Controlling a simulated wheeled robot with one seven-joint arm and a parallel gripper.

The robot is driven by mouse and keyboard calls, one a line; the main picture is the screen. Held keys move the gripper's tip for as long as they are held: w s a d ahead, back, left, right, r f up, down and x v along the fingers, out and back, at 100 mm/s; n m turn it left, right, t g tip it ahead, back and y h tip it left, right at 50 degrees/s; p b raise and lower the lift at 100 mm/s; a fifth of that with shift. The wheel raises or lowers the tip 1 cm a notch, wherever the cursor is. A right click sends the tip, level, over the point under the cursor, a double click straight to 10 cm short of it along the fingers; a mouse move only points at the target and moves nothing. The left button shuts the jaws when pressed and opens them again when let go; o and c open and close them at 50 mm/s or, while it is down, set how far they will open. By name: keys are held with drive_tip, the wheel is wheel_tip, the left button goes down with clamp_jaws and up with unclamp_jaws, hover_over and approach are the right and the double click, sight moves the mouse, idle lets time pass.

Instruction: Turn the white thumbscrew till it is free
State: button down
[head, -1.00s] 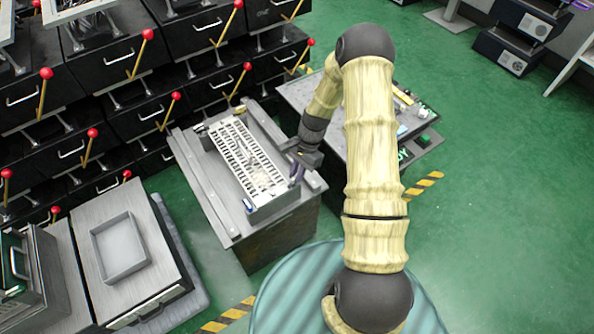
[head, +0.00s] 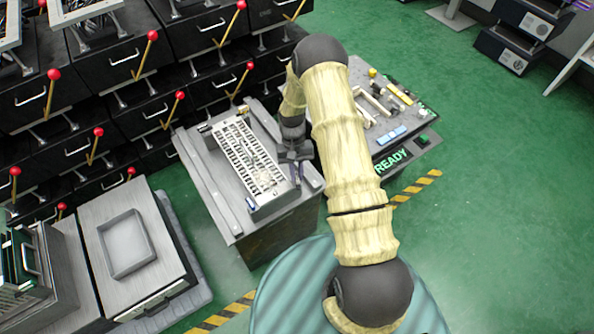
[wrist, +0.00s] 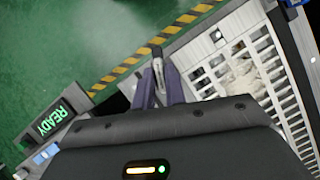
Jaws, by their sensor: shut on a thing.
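My gripper (head: 297,178) is at the right side of the white slotted fixture (head: 240,150), which lies on a grey bench. In the wrist view its two purple fingers (wrist: 158,75) are closed around a small pale grey piece (wrist: 157,64). This piece looks like the white thumbscrew, but it is mostly covered by the fingers. I cannot tell from the picture whether it is still seated. The near end of the fixture shows to the right of the fingers in the wrist view (wrist: 262,60).
A side table with a green READY sign (head: 391,162) and several small parts stands right of the bench. Black drawers with red-knobbed levers (head: 150,36) fill the back left. A shallow grey tray (head: 126,244) stands front left.

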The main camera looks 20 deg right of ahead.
drive_tip(key=shift+w+a+n+h+p, duration=0.15)
drive_tip(key=shift+n+h, duration=0.3)
drive_tip(key=shift+n, duration=0.7)
drive_tip(key=shift+s+n+h+p, duration=0.15)
drive_tip(key=shift+n+h, duration=0.3)
drive_tip(key=shift+n, duration=0.7)
drive_tip(key=shift+w, duration=0.1)
drive_tip(key=c, duration=1.4)
unclamp_jaws()
drive_tip(key=shift+c, duration=0.2)
drive_tip(key=v, duration=1.7)
drive_tip(key=shift+s+r+p, duration=0.2)
drive_tip(key=shift+r+p, duration=0.1)
drive_tip(key=shift+r, duration=0.05)
